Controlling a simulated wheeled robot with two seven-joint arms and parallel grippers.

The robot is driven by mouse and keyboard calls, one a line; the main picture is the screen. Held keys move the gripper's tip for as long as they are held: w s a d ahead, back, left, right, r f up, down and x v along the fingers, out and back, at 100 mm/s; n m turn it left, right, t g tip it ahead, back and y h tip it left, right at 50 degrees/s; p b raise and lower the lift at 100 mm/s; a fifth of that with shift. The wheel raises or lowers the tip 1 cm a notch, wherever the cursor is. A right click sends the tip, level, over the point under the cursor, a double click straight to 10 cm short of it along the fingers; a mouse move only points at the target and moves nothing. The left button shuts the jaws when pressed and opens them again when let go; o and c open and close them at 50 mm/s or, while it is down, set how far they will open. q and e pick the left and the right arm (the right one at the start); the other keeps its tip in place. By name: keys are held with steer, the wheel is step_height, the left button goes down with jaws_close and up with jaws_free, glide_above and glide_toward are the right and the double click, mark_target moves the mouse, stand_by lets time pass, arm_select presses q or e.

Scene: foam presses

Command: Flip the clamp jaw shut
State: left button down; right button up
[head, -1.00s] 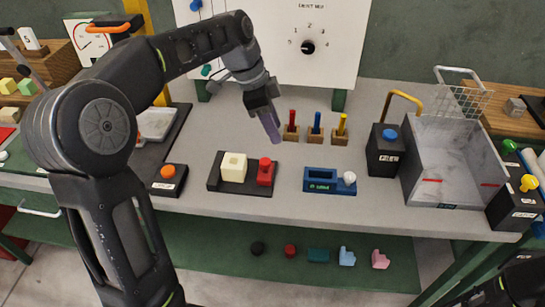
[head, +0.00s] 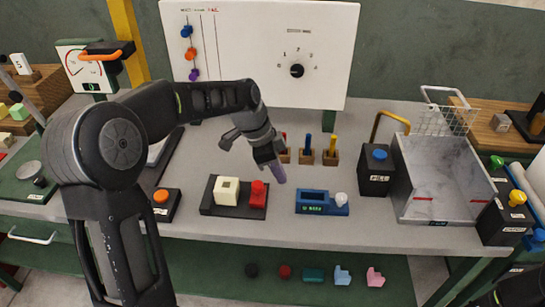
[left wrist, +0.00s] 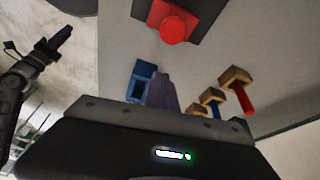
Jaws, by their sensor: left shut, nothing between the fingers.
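A dark base plate (head: 207,208) carries a cream block (head: 227,191) with a square recess on top and a red block (head: 257,195) with a round red knob. The red block also shows at the top of the left wrist view (left wrist: 172,28). Which part is the clamp jaw I cannot tell for sure. My left gripper (head: 279,175) is shut and empty, its purple fingers pointing down behind and just right of the red block, apart from it in the picture. Its fingers also show in the left wrist view (left wrist: 161,92). Of my right arm, only dark parts show; its jaws are unclear.
A blue holder (head: 310,208) with a white ball stands right of the plate. Small wooden stands (head: 330,158) with coloured pegs are behind. A black box with an orange button (head: 161,205) is at left, a grey tray (head: 435,180) at right. The bench front edge is clear.

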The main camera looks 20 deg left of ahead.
mark_target(265, 193)
arm_select(q)
steer(key=shift+s+a+f+p, duration=0.2)
steer(key=shift+s+a+f, duration=0.1)
steer(key=shift+a, duration=0.2)
steer(key=shift+s+a+f+p, duration=0.2)
steer(key=shift+s+a+p, duration=0.05)
steer(key=shift+a, duration=0.3)
steer(key=shift+s+a+f+p, duration=0.2)
steer(key=shift+s+a+f, duration=0.1)
steer(key=shift+a, duration=0.2)
steer(key=shift+a, duration=0.1)
steer(key=shift+a+f, duration=0.1)
steer(key=shift+a, duration=0.15)
steer(key=a, duration=0.1)
steer(key=s+a+b, duration=0.1)
steer(key=a, duration=0.2)
steer(key=shift+s, duration=0.25)
steer(key=shift+d, duration=0.1)
